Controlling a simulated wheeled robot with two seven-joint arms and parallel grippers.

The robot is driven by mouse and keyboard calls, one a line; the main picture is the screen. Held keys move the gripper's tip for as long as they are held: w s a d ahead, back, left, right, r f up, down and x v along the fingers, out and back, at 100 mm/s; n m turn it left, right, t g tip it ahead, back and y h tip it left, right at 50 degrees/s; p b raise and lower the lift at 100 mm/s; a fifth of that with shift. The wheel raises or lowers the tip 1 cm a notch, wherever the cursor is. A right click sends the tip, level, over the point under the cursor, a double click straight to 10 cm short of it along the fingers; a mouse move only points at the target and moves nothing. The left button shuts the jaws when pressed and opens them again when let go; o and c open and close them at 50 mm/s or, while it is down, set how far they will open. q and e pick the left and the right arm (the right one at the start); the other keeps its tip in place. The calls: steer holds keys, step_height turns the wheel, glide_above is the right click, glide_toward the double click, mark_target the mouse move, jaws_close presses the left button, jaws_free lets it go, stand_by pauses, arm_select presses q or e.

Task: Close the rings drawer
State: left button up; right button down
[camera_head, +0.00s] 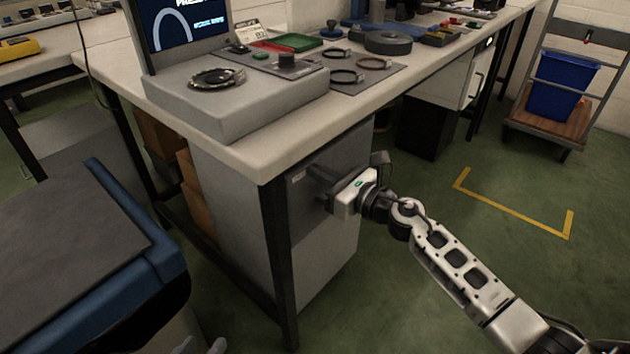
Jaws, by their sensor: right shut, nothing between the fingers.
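A grey drawer unit (318,245) stands under the near end of the white-topped workbench. Its upper front (335,155) carries a small pale label (298,176). This front looks flush or nearly flush with the unit; I cannot tell whether a small gap remains, and I cannot read which drawer it is. My right gripper (318,182) is shut and empty, with its dark fingers at the upper drawer front. It covers part of that front, and I cannot tell whether it touches.
The workbench top (375,105) overhangs the unit, and a dark table leg (280,255) stands at its near corner. Rings lie on a grey mat (385,80) on top. A blue-edged dark surface (60,230) fills the lower left.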

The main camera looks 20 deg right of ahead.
steer(key=shift+w+a+r, duration=0.1)
steer(key=shift+w+r, duration=0.05)
steer(key=shift+r, duration=0.05)
steer(key=shift+a, duration=0.15)
